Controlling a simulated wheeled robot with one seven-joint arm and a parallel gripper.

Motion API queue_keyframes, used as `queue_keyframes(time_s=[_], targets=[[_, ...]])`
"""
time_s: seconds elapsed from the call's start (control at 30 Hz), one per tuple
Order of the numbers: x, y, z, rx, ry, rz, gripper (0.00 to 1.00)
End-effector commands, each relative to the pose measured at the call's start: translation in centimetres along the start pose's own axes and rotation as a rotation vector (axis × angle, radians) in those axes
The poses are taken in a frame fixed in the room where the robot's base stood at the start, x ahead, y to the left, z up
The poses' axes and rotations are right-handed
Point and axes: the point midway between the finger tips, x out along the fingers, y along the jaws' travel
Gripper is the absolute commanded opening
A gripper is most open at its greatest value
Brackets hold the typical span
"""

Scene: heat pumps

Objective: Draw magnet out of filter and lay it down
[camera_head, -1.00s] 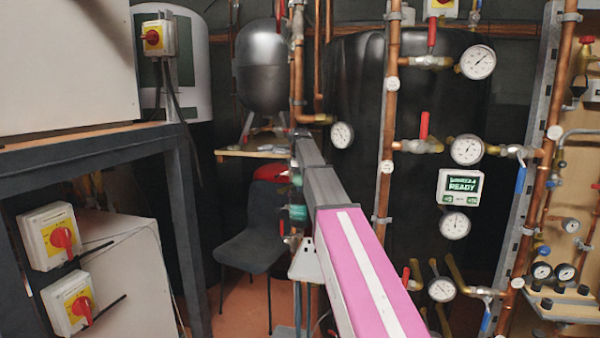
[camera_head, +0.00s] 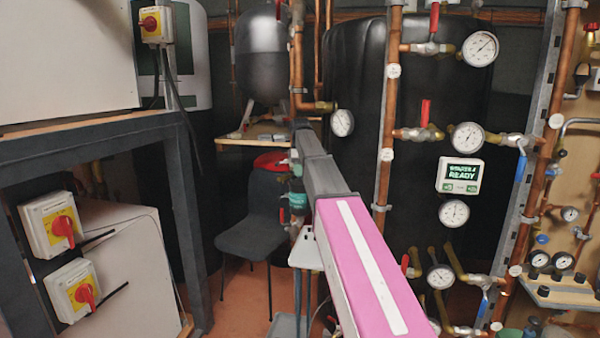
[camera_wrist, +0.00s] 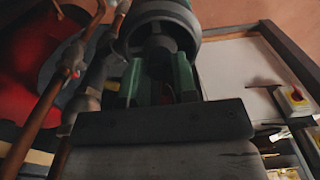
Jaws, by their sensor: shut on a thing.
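In the wrist view my gripper (camera_wrist: 158,82) has its two green fingers closed in on a dark piece, which I take to be the magnet (camera_wrist: 159,55). The piece lies right at the round grey-green end of the filter (camera_wrist: 165,14), in line with it. Shadow hides how far the magnet sits inside the filter. In the head view a green body, seemingly the filter (camera_head: 297,200), shows beside the copper pipework, left of my pink and grey arm. The arm hides my gripper and the magnet there.
Copper pipes run close beside the filter in the wrist view (camera_wrist: 75,85). A dark chair (camera_head: 252,238) stands behind on the reddish floor. A small pale table (camera_head: 304,250) is close under the pipework. Gauges and valves fill the right; a dark metal frame (camera_head: 178,190) stands left.

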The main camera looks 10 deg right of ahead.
Motion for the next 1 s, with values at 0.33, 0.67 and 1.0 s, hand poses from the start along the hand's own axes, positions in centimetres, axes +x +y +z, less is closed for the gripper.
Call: queue_keyframes(time_s=[0.33, 0.67, 1.0], targets=[[-1.6, 0.0, 0.0, 0.000, 0.000, 0.000, 0.06], [-3.0, 0.0, 0.0, 0.000, 0.000, 0.000, 0.06], [-3.7, 0.0, 0.0, 0.000, 0.000, 0.000, 0.06]])
